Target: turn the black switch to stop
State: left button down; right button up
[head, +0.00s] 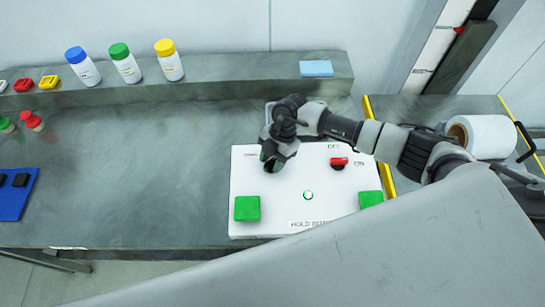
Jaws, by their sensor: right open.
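A white control panel (288,219) lies on the grey bench. My right gripper (271,164) is open and points down over the panel's upper left part. The black switch cannot be made out; the gripper covers that part of the panel, so its setting is hidden. I cannot tell whether the fingers touch anything. A small label shows just left of the gripper, too small to read. My left gripper is not in view.
The panel also bears a red switch (339,163) by OFF and ON labels, a green light (308,195) and green square buttons (247,208) (370,199). Bottles (126,65) stand on the back ledge. A white roll (487,136) lies at right.

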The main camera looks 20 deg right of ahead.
grip_shut()
pick_arm(q)
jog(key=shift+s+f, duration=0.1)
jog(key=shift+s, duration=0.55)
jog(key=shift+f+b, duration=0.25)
jog(key=shift+b, duration=0.05)
pick_arm(e)
jog(key=shift+w+n, duration=0.1)
jog(key=shift+n, duration=0.2)
jog(key=n+g+h+b, duration=0.1)
jog(key=n+b, duration=0.1)
jog(key=n, duration=0.1)
jog(key=shift+w+a+f+n, duration=0.1)
jog(key=shift+n, duration=0.2)
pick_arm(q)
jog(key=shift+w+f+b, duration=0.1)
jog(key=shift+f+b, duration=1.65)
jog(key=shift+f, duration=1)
pick_arm(e)
jog(key=shift+n+g+h, duration=0.5)
jog(key=shift+n+h, duration=0.2)
jog(key=shift+n, duration=1.6)
grip_release()
